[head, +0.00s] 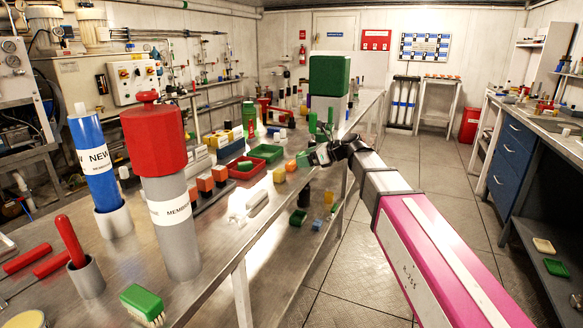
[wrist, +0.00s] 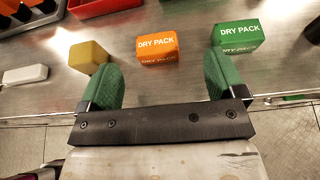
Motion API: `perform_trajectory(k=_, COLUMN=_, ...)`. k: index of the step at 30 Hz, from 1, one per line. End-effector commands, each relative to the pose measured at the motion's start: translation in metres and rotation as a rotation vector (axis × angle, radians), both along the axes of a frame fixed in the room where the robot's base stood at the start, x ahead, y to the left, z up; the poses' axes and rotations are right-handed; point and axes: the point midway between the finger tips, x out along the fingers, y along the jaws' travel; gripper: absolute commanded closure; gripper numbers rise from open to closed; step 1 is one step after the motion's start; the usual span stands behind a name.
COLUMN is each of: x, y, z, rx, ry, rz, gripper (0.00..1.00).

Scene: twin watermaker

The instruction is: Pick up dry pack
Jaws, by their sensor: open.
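In the wrist view, an orange block marked DRY PACK (wrist: 158,48) lies on the metal bench, just beyond the gap between my fingertips. A green block marked DRY PACK (wrist: 238,37) lies to its right, beyond my right finger. My gripper (wrist: 162,72) is open and empty, with green finger pads spread wide. In the head view, my gripper (head: 312,150) is over the bench's right edge, and the orange pack (head: 291,166) shows small beside it. The green pack is hard to tell from the green finger pads there.
A yellow block (wrist: 88,57) lies close to my left finger in the wrist view. A white piece (wrist: 25,74) and a red tray (wrist: 100,5) are farther left. In the head view, tall cylinders (head: 175,225) stand on the near bench. The aisle floor (head: 345,270) is clear.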

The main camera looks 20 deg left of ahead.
Motion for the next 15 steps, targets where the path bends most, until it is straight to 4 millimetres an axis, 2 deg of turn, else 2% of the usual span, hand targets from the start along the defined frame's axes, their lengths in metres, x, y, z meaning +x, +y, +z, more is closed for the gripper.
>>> perform_trajectory(k=2, x=0.002, y=0.01, z=-0.005, rx=-0.001, ry=0.0, rz=0.0, gripper=0.11)
perform_trajectory(k=10, x=0.0, y=0.026, z=-0.014, rx=-0.002, ry=-0.001, rz=0.0, gripper=0.11)
perform_trajectory(k=15, x=-0.001, y=0.049, z=-0.025, rx=-0.002, ry=0.0, rz=0.001, gripper=0.11)
